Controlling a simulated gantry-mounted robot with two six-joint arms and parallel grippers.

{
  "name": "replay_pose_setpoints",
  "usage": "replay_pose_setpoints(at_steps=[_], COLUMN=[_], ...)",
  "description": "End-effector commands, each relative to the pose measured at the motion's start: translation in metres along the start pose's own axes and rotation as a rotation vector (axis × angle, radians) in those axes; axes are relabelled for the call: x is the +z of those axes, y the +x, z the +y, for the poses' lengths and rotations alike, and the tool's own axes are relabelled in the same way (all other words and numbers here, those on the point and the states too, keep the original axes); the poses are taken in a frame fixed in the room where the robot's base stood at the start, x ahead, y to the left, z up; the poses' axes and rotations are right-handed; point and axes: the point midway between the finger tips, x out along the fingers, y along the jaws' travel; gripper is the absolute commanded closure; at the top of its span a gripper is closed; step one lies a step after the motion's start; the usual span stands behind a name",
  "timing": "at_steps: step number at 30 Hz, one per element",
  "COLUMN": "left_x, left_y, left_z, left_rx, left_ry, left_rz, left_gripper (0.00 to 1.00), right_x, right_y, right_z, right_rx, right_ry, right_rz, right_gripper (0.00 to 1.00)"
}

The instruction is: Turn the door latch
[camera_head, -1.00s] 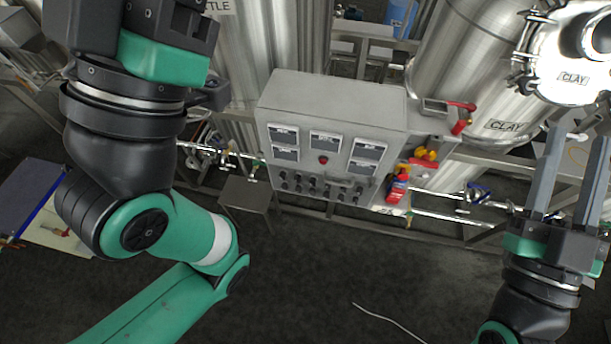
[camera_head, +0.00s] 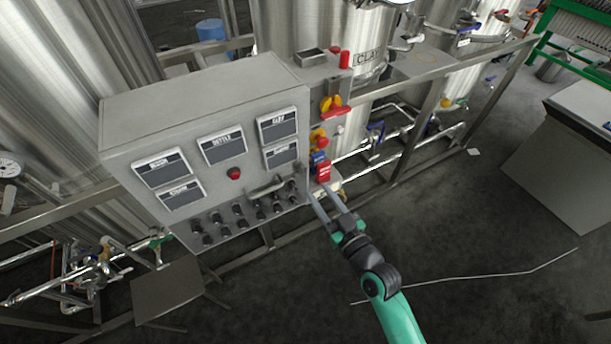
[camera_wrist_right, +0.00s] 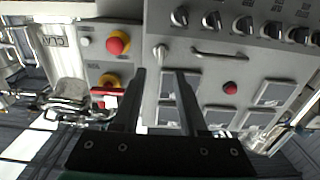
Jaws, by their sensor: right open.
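The grey control box (camera_head: 205,100) stands left of centre in the head view. Its door latch, a small pale lever (camera_wrist_right: 160,52), shows in the wrist view near the panel's side edge, close to the bar handle (camera_wrist_right: 219,54). The bar handle also shows in the head view (camera_head: 266,188). My right gripper (camera_head: 317,190) is open and empty at the box's lower right corner. In the wrist view its fingers (camera_wrist_right: 160,71) point at the panel, with the latch seen between and just beyond the tips. Contact cannot be told. My left gripper is out of view.
Several black knobs (camera_head: 240,209) line the panel's lower part, below display plates and a red button (camera_head: 234,173). Red and yellow switches (camera_head: 334,106) sit on the side panel. Steel tanks and pipes stand behind. The floor (camera_head: 450,235) at right is mostly open, with a thin cable.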

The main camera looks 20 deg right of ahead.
Motion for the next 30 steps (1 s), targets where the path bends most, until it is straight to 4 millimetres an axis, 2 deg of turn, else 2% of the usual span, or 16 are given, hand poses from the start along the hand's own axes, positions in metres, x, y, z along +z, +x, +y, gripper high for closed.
replay_pose_setpoints(at_steps=[3, 9, 13, 20, 23, 27, 30], left_x=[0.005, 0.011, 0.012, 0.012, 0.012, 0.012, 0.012], left_y=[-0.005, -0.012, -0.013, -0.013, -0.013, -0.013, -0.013], left_z=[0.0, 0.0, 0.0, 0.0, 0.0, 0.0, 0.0], left_rx=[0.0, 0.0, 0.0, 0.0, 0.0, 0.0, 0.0], left_ry=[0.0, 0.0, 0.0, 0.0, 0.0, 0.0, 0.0], left_rz=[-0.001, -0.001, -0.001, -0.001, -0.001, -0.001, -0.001], left_gripper=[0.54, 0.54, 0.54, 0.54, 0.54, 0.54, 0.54], right_x=[0.002, 0.002, 0.001, 0.0, 0.0, 0.0, 0.0], right_y=[0.029, 0.064, 0.073, 0.074, 0.074, 0.074, 0.074], right_z=[-0.001, -0.001, -0.001, -0.001, -0.001, -0.001, -0.001], right_rx=[-0.002, -0.001, -0.001, -0.001, -0.001, -0.001, -0.001], right_ry=[-0.001, 0.0, -0.001, -0.001, -0.001, -0.001, -0.001], right_rz=[0.001, 0.001, 0.001, 0.0, 0.0, 0.0, 0.0], right_gripper=[0.57, 0.57, 0.57, 0.57, 0.72, 0.97, 1.0])
